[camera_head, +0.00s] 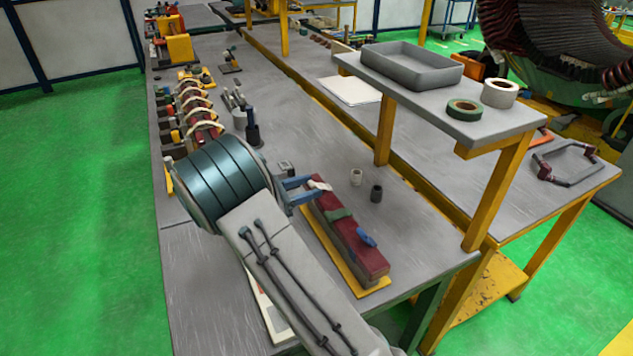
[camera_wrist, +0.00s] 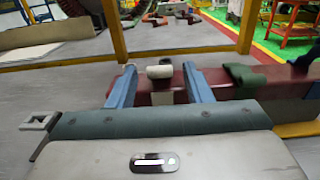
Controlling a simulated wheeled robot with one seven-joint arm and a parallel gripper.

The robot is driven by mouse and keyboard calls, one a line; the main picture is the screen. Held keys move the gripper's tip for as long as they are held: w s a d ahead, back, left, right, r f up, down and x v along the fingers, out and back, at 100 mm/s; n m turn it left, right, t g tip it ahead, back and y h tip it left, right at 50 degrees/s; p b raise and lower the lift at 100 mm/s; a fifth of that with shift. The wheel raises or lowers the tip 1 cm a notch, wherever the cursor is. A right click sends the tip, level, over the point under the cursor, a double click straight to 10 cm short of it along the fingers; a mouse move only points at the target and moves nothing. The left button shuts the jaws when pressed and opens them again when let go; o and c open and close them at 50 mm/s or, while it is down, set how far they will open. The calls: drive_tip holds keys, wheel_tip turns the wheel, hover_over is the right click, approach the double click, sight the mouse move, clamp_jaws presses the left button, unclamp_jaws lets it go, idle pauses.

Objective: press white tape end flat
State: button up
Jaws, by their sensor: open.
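A dark red bar (camera_head: 350,242) lies on a yellow base on the bench. A white tape end (camera_head: 320,186) shows at the bar's far end, by my gripper. In the wrist view the white tape (camera_wrist: 160,72) looks like a short rounded piece at the bar's top edge, with a paler patch below it on the bar's side. My gripper (camera_head: 302,188) has blue fingers and is open. In the wrist view its fingers (camera_wrist: 160,67) stand apart on either side of the white tape. I cannot tell whether either finger touches the bar.
A green band (camera_head: 338,214) and a blue piece (camera_head: 366,238) are on the bar. A raised shelf (camera_head: 490,124) holds a grey tray (camera_head: 412,64) and tape rolls.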

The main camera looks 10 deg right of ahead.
sight(310, 186)
drive_tip(key=shift+w+d, duration=0.15)
drive_tip(key=shift+d, duration=0.65)
drive_tip(key=shift+w+d, duration=0.15)
drive_tip(key=shift+d, duration=0.65)
clamp_jaws()
drive_tip(key=c, duration=1)
unclamp_jaws()
drive_tip(key=shift+a+f+h, duration=0.15)
drive_tip(key=shift+f+h, duration=0.1)
drive_tip(key=shift+h, duration=0.25)
drive_tip(key=c, duration=1)
unclamp_jaws()
drive_tip(key=shift+r+h, duration=0.1)
drive_tip(key=shift+h, duration=0.2)
drive_tip(key=c, duration=1)
unclamp_jaws()
unclamp_jaws()
